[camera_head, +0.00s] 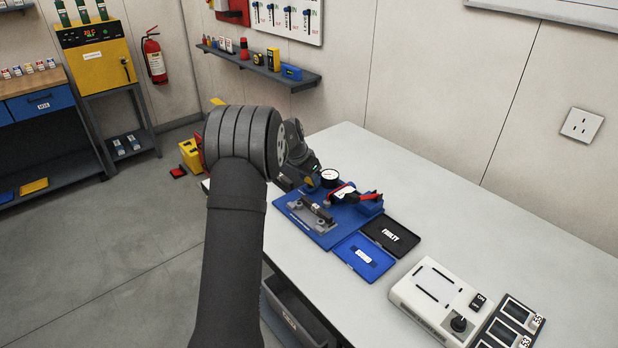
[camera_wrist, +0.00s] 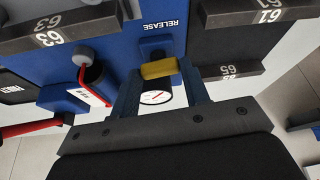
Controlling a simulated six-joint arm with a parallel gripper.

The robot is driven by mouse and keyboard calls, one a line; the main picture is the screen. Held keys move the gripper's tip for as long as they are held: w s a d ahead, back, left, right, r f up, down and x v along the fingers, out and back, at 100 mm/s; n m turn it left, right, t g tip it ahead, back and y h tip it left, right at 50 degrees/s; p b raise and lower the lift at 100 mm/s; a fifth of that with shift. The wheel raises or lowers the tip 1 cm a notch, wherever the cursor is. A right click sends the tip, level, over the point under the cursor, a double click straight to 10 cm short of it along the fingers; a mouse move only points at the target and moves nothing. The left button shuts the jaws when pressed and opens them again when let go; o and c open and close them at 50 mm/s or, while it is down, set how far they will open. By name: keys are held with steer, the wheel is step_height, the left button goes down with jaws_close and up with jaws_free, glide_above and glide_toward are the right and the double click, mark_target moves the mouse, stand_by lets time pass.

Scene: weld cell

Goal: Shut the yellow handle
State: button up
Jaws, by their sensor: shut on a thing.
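The yellow handle (camera_wrist: 159,68) shows in the wrist view as a short bar just below the word RELEASE on a blue surface. It lies crosswise between the two fingertips of my gripper (camera_wrist: 160,76), which is shut on it. A blue block (camera_wrist: 155,47) sits right behind the handle.
Grey numbered bars (camera_wrist: 228,71) and a red lever (camera_wrist: 30,129) flank the fingers. In the head view, a blue fixture board (camera_head: 328,240) lies on the white table, beside a black FAULTY tray (camera_head: 408,249) and a blue tray (camera_head: 342,250). A white control box (camera_head: 425,290) stands nearer.

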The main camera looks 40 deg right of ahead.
steer(key=shift+m+g, duration=0.3)
steer(key=shift+m, duration=0.4)
steer(key=o, duration=0.7)
steer(key=v, duration=1.7)
steer(key=shift+r, duration=0.25)
steer(key=shift+w, duration=0.1)
